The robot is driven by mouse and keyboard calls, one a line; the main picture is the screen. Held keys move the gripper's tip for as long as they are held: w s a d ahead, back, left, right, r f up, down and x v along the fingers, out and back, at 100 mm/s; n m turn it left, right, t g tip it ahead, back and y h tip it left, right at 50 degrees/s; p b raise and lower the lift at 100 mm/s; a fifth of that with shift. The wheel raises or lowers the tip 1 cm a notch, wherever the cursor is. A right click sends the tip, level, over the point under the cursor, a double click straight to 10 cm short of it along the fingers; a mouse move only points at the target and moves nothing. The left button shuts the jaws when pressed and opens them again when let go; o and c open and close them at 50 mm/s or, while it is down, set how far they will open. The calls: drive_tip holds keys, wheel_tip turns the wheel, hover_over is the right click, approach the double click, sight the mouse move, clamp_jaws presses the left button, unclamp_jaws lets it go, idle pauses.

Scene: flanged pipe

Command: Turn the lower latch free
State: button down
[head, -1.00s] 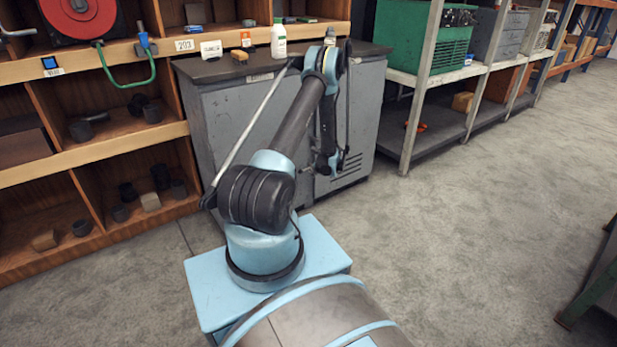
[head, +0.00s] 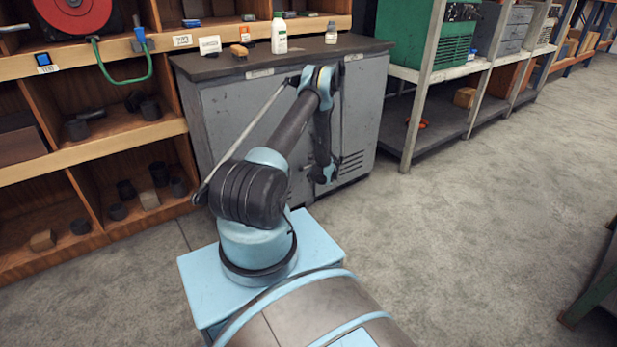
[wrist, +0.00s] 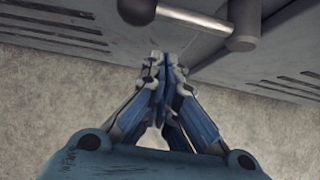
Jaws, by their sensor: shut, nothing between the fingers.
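The latch (wrist: 194,19) shows at the top of the wrist view. It has a pale shaft, a dark rounded end on the left and a thicker grey barrel (wrist: 245,22) on the right, partly cut off by the frame. My gripper (wrist: 162,58) is shut and empty, its blue-grey fingertips together just below the latch in the picture. I cannot tell whether the tips touch it. In the head view my gripper (head: 323,175) hangs low before the grey cabinet (head: 238,118). My arm hides part of the cabinet front, and the latch cannot be made out there.
Vented cabinet panels lie behind my gripper. Bottles and small items, including a white bottle (head: 279,36), stand on the cabinet top. A wooden shelf (head: 95,150) stands at left and a metal rack (head: 425,90) at right. The concrete floor (head: 470,240) at right is clear.

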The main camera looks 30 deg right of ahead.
drive_tip(key=shift+w+a+r, duration=0.1)
drive_tip(key=shift+w+r, duration=0.25)
drive_tip(key=shift+r, duration=0.5)
drive_tip(key=shift+w+a+r, duration=0.1)
drive_tip(key=shift+w+r, duration=0.25)
drive_tip(key=shift+r, duration=0.5)
